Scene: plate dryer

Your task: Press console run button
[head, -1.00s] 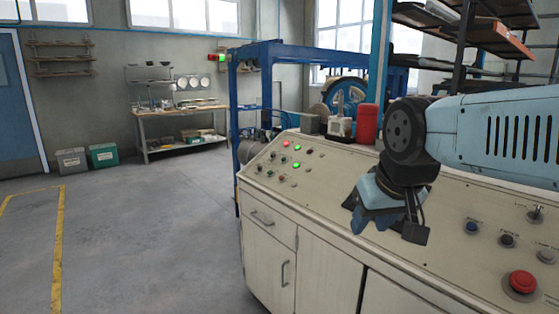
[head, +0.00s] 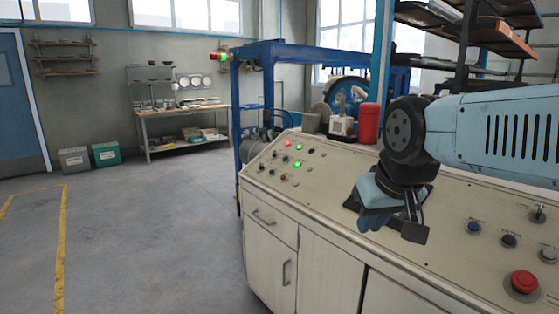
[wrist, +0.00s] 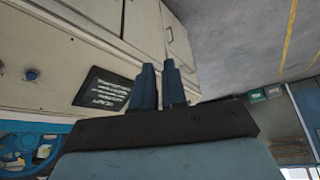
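The cream console (head: 330,215) runs from the middle to the right of the head view. Its right part carries a blue button (head: 473,227), a black button (head: 509,240), a pale button (head: 547,255) and a red mushroom button (head: 523,282). Their labels are too small to read. My gripper (head: 372,222) hangs over the console's front edge, left of these buttons and apart from them. In the wrist view its two dark fingers (wrist: 158,72) lie close together with nothing visible between them. A blue button (wrist: 31,75) also shows there, away from the fingers.
The console's left end has small knobs, a lit red lamp (head: 287,143) and a lit green lamp (head: 297,164). A black text plate (wrist: 103,90) lies on the console beside the fingers. A red canister (head: 369,123) stands behind. Open floor (head: 150,240) lies at left.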

